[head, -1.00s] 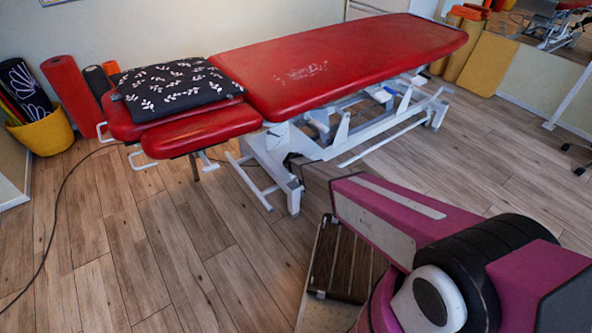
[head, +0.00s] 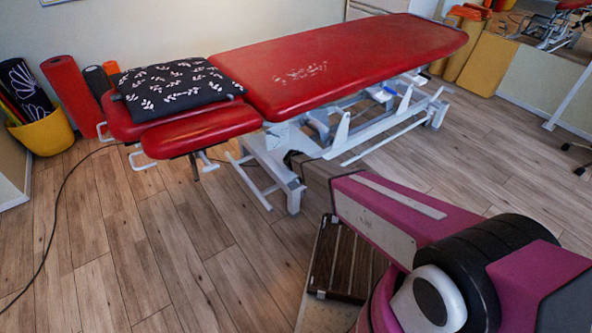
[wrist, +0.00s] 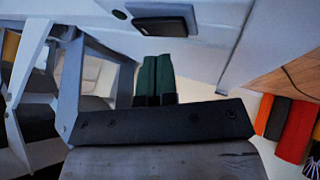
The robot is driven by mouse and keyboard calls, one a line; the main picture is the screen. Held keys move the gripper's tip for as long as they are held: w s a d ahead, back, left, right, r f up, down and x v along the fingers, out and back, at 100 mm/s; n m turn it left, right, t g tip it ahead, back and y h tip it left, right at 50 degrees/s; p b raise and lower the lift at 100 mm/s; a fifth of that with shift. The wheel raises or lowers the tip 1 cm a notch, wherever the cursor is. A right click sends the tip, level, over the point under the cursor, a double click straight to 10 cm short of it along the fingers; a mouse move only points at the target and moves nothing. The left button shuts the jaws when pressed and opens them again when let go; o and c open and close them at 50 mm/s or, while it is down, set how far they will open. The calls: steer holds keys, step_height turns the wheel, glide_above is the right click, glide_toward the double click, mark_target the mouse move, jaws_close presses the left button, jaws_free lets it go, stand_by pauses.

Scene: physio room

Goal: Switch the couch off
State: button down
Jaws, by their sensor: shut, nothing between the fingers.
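The red treatment couch (head: 350,65) stands across the middle of the head view on a white metal frame (head: 270,160). In the wrist view a small black box (wrist: 160,19) is fixed to the white frame (wrist: 205,55), just beyond my fingertips. It may be the switch, but its markings are too small to read. My gripper (wrist: 158,62) shows two dark green fingers side by side, shut and empty, pointing at the box. A gap seems to remain between them, though contact is hard to judge. In the head view my gripper is hidden at the couch frame beyond my arm.
A patterned black cushion (head: 175,85) lies on the couch's head end. A yellow bucket (head: 45,132) and a red roll (head: 70,93) stand at the left wall. A black cable (head: 60,195) runs over the floor. White frame struts (wrist: 70,85) stand left of my gripper in the wrist view.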

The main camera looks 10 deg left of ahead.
steer(key=shift+w+d+r, duration=0.1)
steer(key=shift+r, duration=1.15)
steer(key=shift+w+d+r, duration=0.1)
steer(key=shift+r, duration=1.15)
